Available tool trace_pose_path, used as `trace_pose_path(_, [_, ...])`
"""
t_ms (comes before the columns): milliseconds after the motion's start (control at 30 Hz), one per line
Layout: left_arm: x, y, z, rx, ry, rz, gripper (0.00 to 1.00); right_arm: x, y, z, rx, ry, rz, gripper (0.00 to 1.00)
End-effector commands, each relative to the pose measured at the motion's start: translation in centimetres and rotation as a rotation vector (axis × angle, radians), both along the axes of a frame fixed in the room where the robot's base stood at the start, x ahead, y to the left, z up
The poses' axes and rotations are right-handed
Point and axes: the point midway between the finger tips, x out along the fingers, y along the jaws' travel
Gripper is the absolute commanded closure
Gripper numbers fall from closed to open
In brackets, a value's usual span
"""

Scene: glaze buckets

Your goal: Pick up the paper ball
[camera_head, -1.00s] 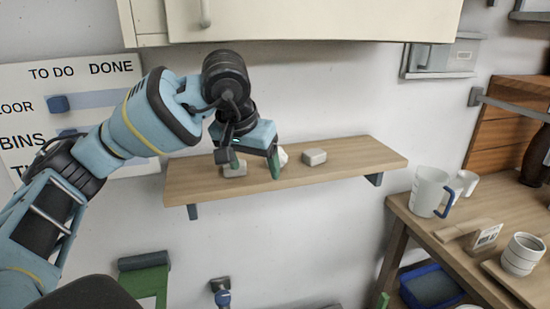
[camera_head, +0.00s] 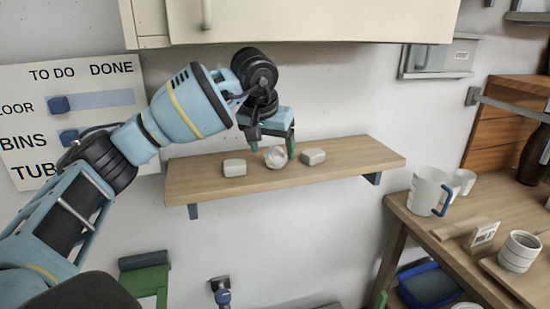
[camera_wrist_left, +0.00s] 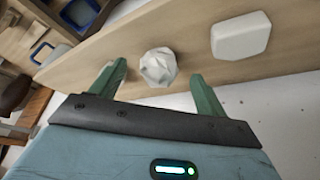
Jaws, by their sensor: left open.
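The paper ball (camera_head: 275,157) is white and crumpled and sits on the wooden shelf (camera_head: 205,187) on the wall, between two pale blocks. My left gripper (camera_head: 272,148) is open above and around the ball in the head view, one finger behind its left side and one to its right. In the left wrist view the ball (camera_wrist_left: 158,67) shows between and just beyond the two green fingertips, with nothing gripped. Whether a finger touches the ball I cannot tell. My right gripper is not in view.
A pale block (camera_head: 235,167) lies left of the ball and another pale block (camera_head: 313,157) lies right of it, close by. A cream cabinet (camera_head: 300,20) hangs above the shelf. A white jug (camera_head: 427,190) and a cup (camera_head: 520,251) stand on the right table.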

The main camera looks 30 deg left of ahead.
Motion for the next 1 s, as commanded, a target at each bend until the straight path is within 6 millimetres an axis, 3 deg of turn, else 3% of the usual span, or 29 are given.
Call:
trace_pose_path(233, [1.5,0.3,-2.4,0.001,0.001,-0.001,0.25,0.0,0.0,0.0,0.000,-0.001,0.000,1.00])
trace_pose_path(567, [1.7,0.3,-2.7,0.000,-0.002,0.000,0.26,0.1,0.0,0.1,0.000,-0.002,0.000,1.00])
trace_pose_path(900, [1.7,0.3,-2.7,0.000,-0.002,0.000,0.71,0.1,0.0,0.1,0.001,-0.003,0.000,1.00])
trace_pose_path(1000, [1.7,0.3,-2.7,0.000,-0.002,0.000,0.73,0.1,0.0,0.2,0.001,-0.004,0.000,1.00])
